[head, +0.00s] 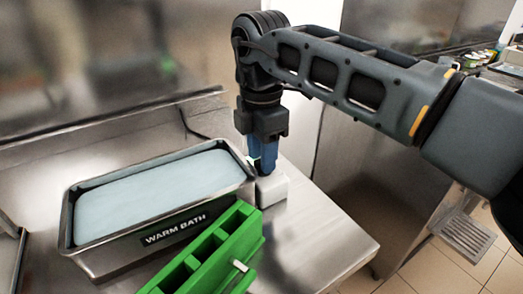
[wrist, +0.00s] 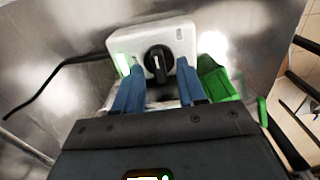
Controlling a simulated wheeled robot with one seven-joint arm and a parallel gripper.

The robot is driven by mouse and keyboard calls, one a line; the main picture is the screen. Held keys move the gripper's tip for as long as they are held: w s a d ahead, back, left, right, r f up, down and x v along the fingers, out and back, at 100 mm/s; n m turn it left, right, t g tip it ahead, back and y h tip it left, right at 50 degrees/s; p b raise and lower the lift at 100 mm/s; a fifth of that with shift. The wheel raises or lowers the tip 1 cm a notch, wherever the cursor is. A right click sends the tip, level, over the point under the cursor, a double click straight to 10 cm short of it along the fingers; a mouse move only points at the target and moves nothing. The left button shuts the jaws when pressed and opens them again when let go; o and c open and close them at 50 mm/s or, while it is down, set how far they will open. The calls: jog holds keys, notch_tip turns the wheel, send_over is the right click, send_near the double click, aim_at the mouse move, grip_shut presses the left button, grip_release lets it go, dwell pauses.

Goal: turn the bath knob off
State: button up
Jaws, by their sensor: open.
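The bath knob (wrist: 158,61) is a black round dial with a raised grip bar, on the face of a white control box (wrist: 182,38). In the wrist view the bar points roughly up and down in the picture. A green glow shows at the left side of the box. My gripper (wrist: 160,82) is open, with its blue fingers on either side of the knob and nothing between them that I can see held. In the head view my gripper (head: 262,160) points down at the white box (head: 272,188), and the knob is hidden there. I cannot tell whether the fingers touch the knob.
The metal warm bath (head: 170,236), filled with pale blue liquid, stands left of the box. A green rack (head: 222,240) with slots stands in front of the bath. The steel counter (head: 330,240) is clear at the right, up to its edge. A dark cable (wrist: 40,92) runs from the box.

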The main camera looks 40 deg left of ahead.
jog(key=shift+f, duration=0.15)
jog(key=shift+c, duration=0.3)
grip_shut()
